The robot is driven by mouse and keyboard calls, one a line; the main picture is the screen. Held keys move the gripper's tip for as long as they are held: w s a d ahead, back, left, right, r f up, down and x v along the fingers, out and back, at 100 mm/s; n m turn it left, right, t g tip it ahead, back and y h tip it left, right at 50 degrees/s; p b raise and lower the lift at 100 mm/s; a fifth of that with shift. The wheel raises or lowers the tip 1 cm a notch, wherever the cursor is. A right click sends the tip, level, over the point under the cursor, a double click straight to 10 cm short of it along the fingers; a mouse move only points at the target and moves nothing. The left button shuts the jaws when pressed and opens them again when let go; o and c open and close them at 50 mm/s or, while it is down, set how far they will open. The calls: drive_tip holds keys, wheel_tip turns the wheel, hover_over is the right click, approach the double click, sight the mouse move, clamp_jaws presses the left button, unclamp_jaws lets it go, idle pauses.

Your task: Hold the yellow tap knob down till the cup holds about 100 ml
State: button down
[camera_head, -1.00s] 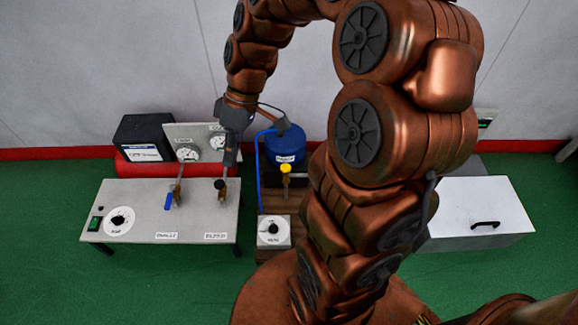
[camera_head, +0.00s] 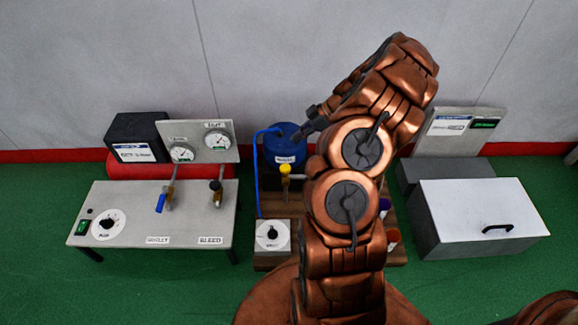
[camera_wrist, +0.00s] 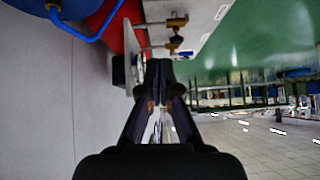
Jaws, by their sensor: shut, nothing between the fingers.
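The yellow tap knob (camera_head: 285,169) sits on a small brass tap in front of the blue tank (camera_head: 284,152). No cup can be made out under the tap; my arm covers the area to its right. My gripper (camera_head: 299,135) is by the right side of the blue tank's top, behind the knob and apart from it. In the wrist view my gripper's fingers (camera_wrist: 160,66) are closed together and empty. The blue tank (camera_wrist: 50,6) is at the top left there; the yellow knob is not seen in that view.
Left is a bench (camera_head: 120,205) with a blue-handled valve (camera_head: 161,201), a black-knobbed valve (camera_head: 216,188) and two gauges. A white dial box (camera_head: 273,235) stands before the tap. Small coloured containers (camera_head: 392,238) show right of my arm. A grey box (camera_head: 485,215) is further right.

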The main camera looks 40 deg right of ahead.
drive_tip(key=shift+t, duration=0.3)
drive_tip(key=d+f, duration=0.1)
drive_tip(key=s+d+f, duration=0.1)
drive_tip(key=d+f, duration=0.1)
drive_tip(key=shift+s+d, duration=0.1)
drive_tip(key=shift+d, duration=0.05)
drive_tip(key=b, duration=0.3)
hover_over(282, 168)
drive_tip(key=s+d, duration=0.2)
drive_tip(key=f, duration=0.7)
drive_tip(key=shift+w+f, duration=0.15)
drive_tip(key=shift+w, duration=0.1)
wheel_tip(282, 168, down, 3)
drive_tip(key=shift+w+f, duration=0.1)
drive_tip(key=shift+f, duration=0.5)
drive_tip(key=shift+f+b, duration=0.1)
drive_tip(key=shift+b, duration=0.3)
